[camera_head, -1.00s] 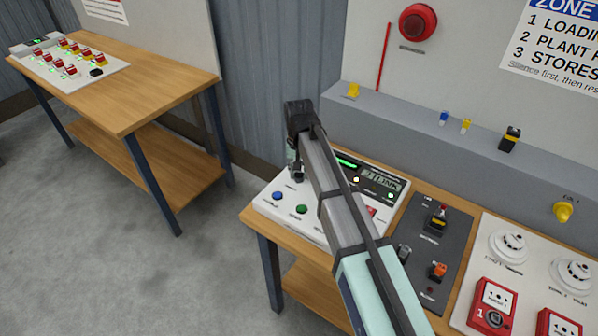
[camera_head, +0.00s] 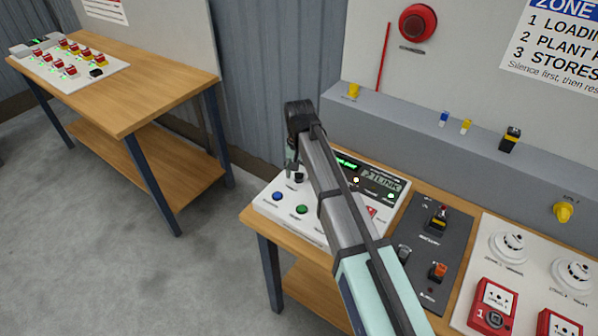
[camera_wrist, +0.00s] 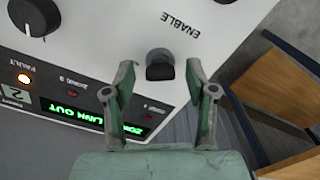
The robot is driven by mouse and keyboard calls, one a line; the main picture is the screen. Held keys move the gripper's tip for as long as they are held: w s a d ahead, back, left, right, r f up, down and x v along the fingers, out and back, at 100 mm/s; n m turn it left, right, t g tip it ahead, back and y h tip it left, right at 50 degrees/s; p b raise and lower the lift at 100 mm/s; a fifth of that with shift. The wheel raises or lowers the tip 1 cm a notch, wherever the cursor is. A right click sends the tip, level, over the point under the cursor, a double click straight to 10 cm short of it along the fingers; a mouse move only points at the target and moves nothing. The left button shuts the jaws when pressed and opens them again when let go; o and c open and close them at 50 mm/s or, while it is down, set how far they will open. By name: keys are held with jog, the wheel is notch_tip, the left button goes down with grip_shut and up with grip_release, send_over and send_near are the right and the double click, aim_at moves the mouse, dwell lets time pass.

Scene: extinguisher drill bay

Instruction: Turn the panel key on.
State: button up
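The alarm panel (camera_head: 265,208) is a white sloped console at the left end of the near bench. A black key switch (camera_wrist: 160,66) sits on it beside the printed word ENABLE; it also shows in the head view (camera_head: 299,178), partly hidden by my gripper. My gripper (camera_wrist: 159,76) is open, with one finger on each side of the key in the wrist view. A gap shows between each fingertip and the key. In the head view, my gripper (camera_head: 292,168) points down at the panel's upper left. I cannot tell the fingertips' exact height.
A larger black knob (camera_wrist: 34,16), a lit orange fault lamp (camera_wrist: 24,78) and a green-lit display (camera_wrist: 95,118) are nearby. Blue (camera_head: 278,196) and green (camera_head: 302,209) buttons lie in front. A dark switch plate (camera_head: 425,255) stands right of the panel. My arm hides the panel's middle.

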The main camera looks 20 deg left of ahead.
notch_tip(320, 180, up, 12)
dwell(0.6)
jog(key=shift+s, duration=0.1)
